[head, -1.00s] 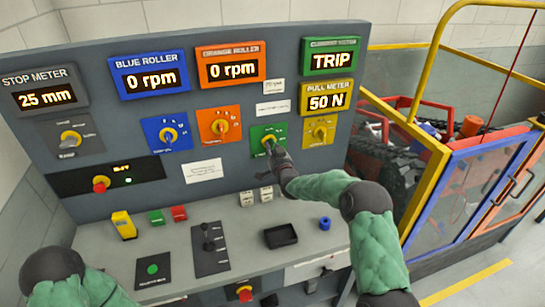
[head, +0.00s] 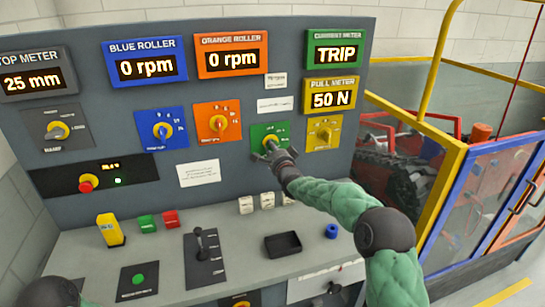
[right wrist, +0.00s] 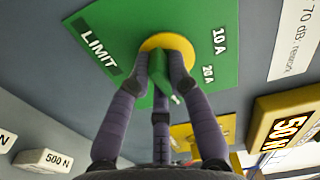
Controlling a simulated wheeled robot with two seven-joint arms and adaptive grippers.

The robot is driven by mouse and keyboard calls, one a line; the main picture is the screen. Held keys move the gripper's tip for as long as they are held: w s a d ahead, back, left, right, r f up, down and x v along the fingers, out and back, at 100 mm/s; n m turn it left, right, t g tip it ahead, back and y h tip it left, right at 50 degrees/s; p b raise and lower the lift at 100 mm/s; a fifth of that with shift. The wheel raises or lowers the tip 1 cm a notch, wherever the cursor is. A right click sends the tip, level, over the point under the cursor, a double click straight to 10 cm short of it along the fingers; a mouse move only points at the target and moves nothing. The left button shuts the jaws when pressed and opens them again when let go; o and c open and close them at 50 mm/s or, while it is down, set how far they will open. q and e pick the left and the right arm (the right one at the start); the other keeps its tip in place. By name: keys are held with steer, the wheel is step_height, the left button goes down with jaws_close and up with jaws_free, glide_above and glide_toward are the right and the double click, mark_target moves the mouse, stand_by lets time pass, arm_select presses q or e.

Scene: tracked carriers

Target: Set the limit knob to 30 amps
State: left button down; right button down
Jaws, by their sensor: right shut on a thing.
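The limit knob is a green grip on a yellow disc (head: 270,141), set on the green LIMIT panel (head: 284,129). It also shows close up in the right wrist view (right wrist: 158,70), where the labels 10 A and 20 A are readable; no 30 label can be made out. A small white mark shows near the grip's lower end, but I cannot tell its setting. My right gripper (head: 269,153) has its fingers closed around the knob. The current meter (head: 335,52) reads TRIP. My left gripper is out of view.
Blue (head: 162,129), orange (head: 217,122) and yellow (head: 322,131) knob panels flank the green one. Below are a lever (head: 201,245), a black tray (head: 282,244) and a blue ring (head: 331,231) on the desk. A yellow-framed enclosure (head: 445,180) stands at right.

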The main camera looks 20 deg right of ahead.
steer(key=shift+m+b, duration=0.9)
steer(key=shift+m, duration=0.1)
steer(key=c, duration=1.1)
jaws_free()
steer(key=shift+c, duration=0.2)
steer(key=shift+s, duration=0.1)
steer(key=s, duration=1.1)
steer(key=shift+s+d, duration=0.25)
steer(key=shift+s, duration=0.15)
